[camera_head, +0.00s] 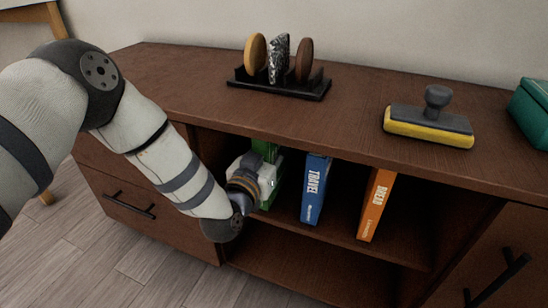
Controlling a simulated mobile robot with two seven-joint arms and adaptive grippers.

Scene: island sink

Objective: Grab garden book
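A green book (265,149) stands upright in the upper open compartment of the brown cabinet. Only part of it shows; my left gripper hides most of its spine, so I cannot read its title. My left arm comes in from the left, and my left gripper (268,180) is right at the green book inside the compartment. Its fingers are largely hidden, so I cannot tell whether they are closed on the book. My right gripper is not in view.
A blue TRAVEL book (315,190) and an orange BREAD book (376,206) stand to the right on the same shelf (340,231), with gaps between. On the cabinet top (190,85) are a black rack (280,86) with discs, a yellow-grey brush (430,120) and a green box (532,112).

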